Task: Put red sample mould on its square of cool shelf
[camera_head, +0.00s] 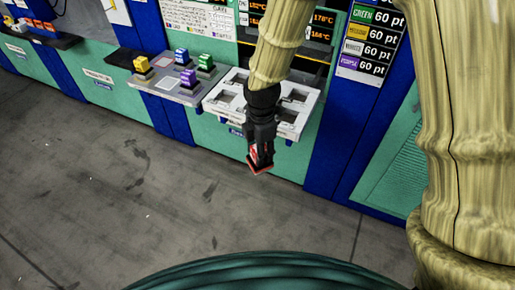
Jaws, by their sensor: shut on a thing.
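My gripper (261,156) is black, points down and is shut on the red sample mould (259,169), of which only a red edge shows below the fingers. In the picture, the mould appears in front of the teal cabinet face, below the white tray. A grey shelf (168,91) to the left bears yellow, blue, green and purple moulds; a pale bare square shows near its front left. I cannot read a label that names it as the cool shelf.
A white tray (233,77) with several dark recesses juts out behind my gripper, partly hidden by my arm. Orange temperature displays (322,19) and a points board (369,40) are above. More coloured pieces (41,25) lie at far left. The grey floor (170,200) is clear.

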